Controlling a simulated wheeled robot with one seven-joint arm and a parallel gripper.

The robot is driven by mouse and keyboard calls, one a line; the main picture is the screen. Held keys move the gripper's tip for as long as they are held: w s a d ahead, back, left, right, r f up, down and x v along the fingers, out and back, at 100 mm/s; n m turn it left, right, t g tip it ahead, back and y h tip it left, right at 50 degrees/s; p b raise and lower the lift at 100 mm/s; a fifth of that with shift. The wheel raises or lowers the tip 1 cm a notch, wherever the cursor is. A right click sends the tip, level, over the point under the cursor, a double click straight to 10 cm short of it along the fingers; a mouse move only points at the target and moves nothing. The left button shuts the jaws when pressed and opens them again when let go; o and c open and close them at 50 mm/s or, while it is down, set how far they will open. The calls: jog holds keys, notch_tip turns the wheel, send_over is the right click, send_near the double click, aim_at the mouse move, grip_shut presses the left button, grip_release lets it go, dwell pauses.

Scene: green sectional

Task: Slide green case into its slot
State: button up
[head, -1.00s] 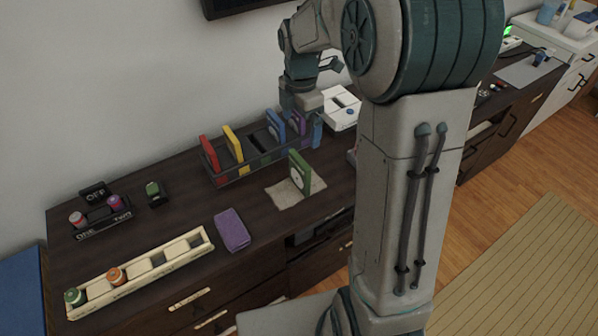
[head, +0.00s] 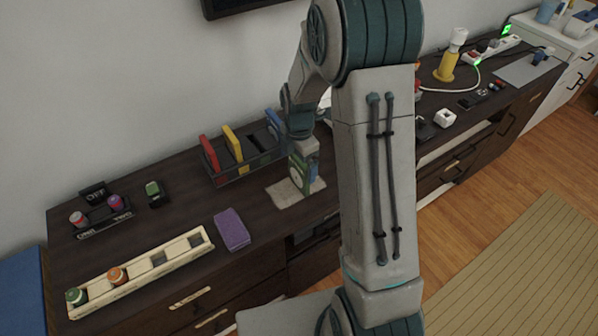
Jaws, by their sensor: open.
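The green case (head: 297,182) with a pale round mark stands upright on a beige cloth (head: 287,197), in front of the dark rack. My gripper (head: 304,164) is down at the case, with its jaws open around or just beside the upper part; I cannot tell which. It hides part of the case. The dark rack (head: 229,178) holds a red case (head: 209,153), a yellow case (head: 233,145) and a blue case (head: 275,124). An empty gap shows between the yellow and blue cases.
A purple cloth (head: 232,230) lies left of the beige cloth. A long cream tray (head: 140,271) with green and orange-topped items lies at the front left. Small bottles stand on a dark holder (head: 101,215) behind it. The wall is close behind the rack.

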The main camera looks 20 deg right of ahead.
jog(key=c, duration=1.2)
jog(key=shift+r, duration=0.1)
